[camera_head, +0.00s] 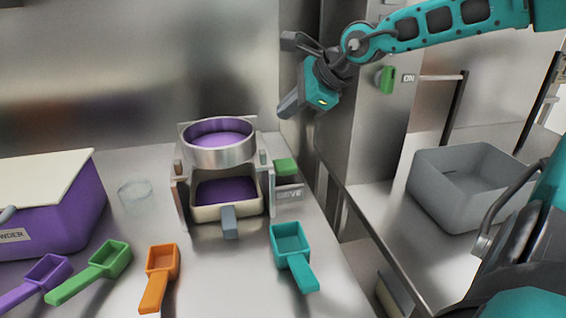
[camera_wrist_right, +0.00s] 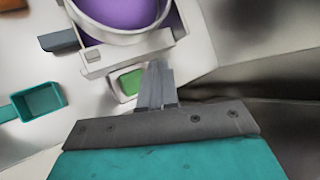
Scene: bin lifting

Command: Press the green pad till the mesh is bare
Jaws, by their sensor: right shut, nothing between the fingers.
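The green pad (camera_head: 286,167) sits beside the sieve stand, above a label reading SIEVE. It also shows in the right wrist view (camera_wrist_right: 131,83), just left of my fingers. The round metal sieve (camera_head: 219,155) holds purple powder (camera_head: 219,138) that covers its mesh. Below it, a cream pan (camera_head: 225,211) with a grey handle also holds purple powder (camera_head: 226,190). My right gripper (camera_head: 288,108) is shut and empty, above the pad and apart from it in the head view. Its closed fingers (camera_wrist_right: 157,78) also show in the right wrist view. My left gripper is out of view.
A purple powder bin (camera_head: 75,213) with a pale lid stands at left. Purple (camera_head: 45,272), green (camera_head: 115,257), orange (camera_head: 162,260) and teal (camera_head: 289,239) scoops lie in front. A green ON switch (camera_head: 387,79) is on the cabinet. A grey bin (camera_head: 440,200) stands at right.

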